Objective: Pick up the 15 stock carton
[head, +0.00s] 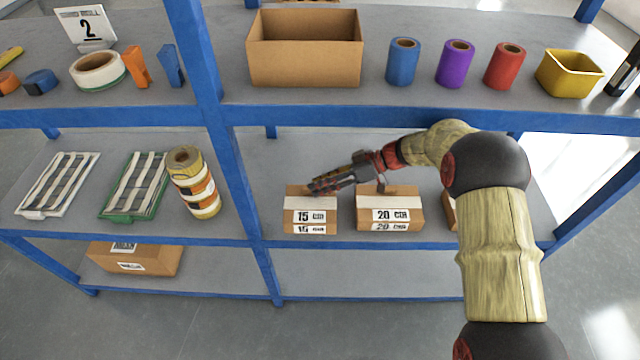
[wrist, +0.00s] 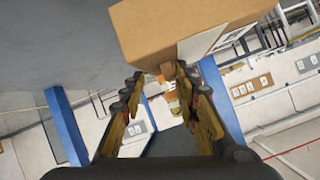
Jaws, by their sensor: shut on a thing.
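The 15 stock carton (head: 296,222) is a small brown box with a white band and a "15" label on its front. It is on the middle shelf, left of the 20 carton (head: 366,218). My gripper (head: 314,187) reaches in from the right, over the 15 carton's top edge. In the wrist view a brown carton (wrist: 165,32) fills the top, with a small brown tab (wrist: 167,70) by the fingertips (wrist: 160,80). The gripper is shut on the 15 carton, seemingly by this tab; the exact contact is unclear. Whether the carton is off the shelf cannot be told.
A third carton (head: 449,209) is partly hidden behind my arm. A blue upright (head: 236,185) stands left of the 15 carton, with a striped roll (head: 194,183) beyond it. The upper shelf's blue edge (head: 330,118) runs above, carrying an open box (head: 305,65).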

